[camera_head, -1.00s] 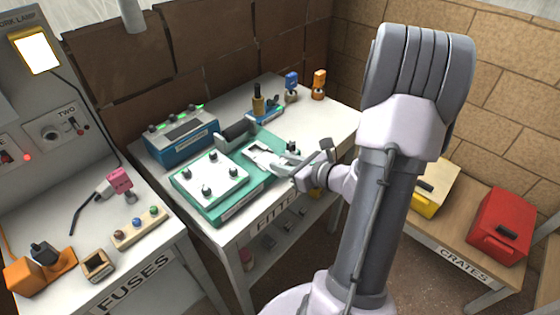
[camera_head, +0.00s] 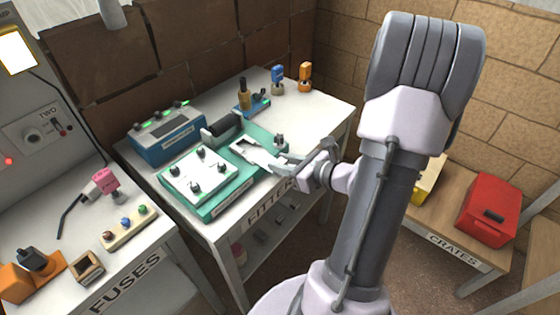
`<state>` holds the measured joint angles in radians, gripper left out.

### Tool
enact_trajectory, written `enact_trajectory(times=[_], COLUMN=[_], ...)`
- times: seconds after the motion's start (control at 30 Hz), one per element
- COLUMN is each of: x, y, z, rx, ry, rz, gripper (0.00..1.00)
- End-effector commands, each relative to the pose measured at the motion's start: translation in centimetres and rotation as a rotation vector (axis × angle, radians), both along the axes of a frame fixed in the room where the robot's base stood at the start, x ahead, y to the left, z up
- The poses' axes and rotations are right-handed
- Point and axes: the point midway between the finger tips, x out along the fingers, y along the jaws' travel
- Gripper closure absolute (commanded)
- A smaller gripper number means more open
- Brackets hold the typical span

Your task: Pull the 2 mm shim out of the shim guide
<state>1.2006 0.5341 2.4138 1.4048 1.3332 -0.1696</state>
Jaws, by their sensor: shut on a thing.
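The shim guide (camera_head: 239,145) is a small pale piece with a dark slot, on the green board (camera_head: 222,203) on the fitting bench. My gripper (camera_head: 277,163) is at the right side of the guide, low over the board, and is shut on the thin pale shim (camera_head: 258,156). The shim points left toward the guide's slot. At this size I cannot tell how much of the shim is inside the slot. The jaws partly hide the shim's right end.
A white plate with several dark knobs (camera_head: 200,175) lies left of the guide. A dark roller (camera_head: 222,127) stands just behind it, and a blue box (camera_head: 166,142) behind left. A small grey post (camera_head: 279,140) stands close behind my gripper.

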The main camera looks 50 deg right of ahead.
Motion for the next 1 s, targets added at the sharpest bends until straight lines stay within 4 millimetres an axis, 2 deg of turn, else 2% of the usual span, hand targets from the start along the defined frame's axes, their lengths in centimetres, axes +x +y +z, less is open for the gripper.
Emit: enact_trajectory(times=[0.27, 0.67, 1.0], x=[-0.1, -2.9, -2.9], y=[0.0, -0.3, -0.1], z=[0.0, 0.0, 0.0], rx=[0.0, 0.001, 0.0], ry=[0.0, 0.0, 0.0], rz=[0.0, -0.001, 0.005], gripper=[1.0, 1.0, 1.0])
